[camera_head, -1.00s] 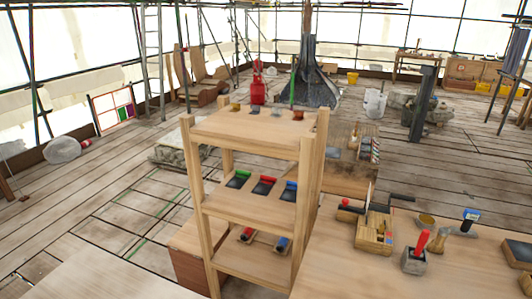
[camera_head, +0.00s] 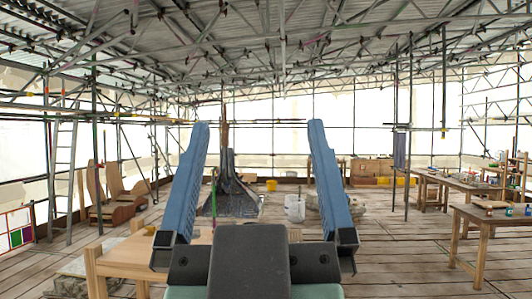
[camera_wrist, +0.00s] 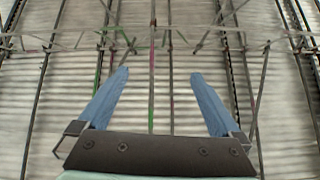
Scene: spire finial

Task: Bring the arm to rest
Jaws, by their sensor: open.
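My gripper (camera_head: 257,150) stands upright close in front of the head camera, its two blue fingers wide apart with nothing between them. In the wrist view my gripper (camera_wrist: 160,85) is also open and empty, its fingers pointing toward the roof sheeting and scaffold bars. The dark spire (camera_head: 231,190) stands on the floor behind it, seen between the fingers. The fingers touch nothing that I can see.
Workbenches (camera_head: 488,222) stand at right. A ladder (camera_head: 65,165) and wooden chair-like pieces (camera_head: 100,200) are at left. A white bucket (camera_head: 294,208) stands behind. Open floor lies between.

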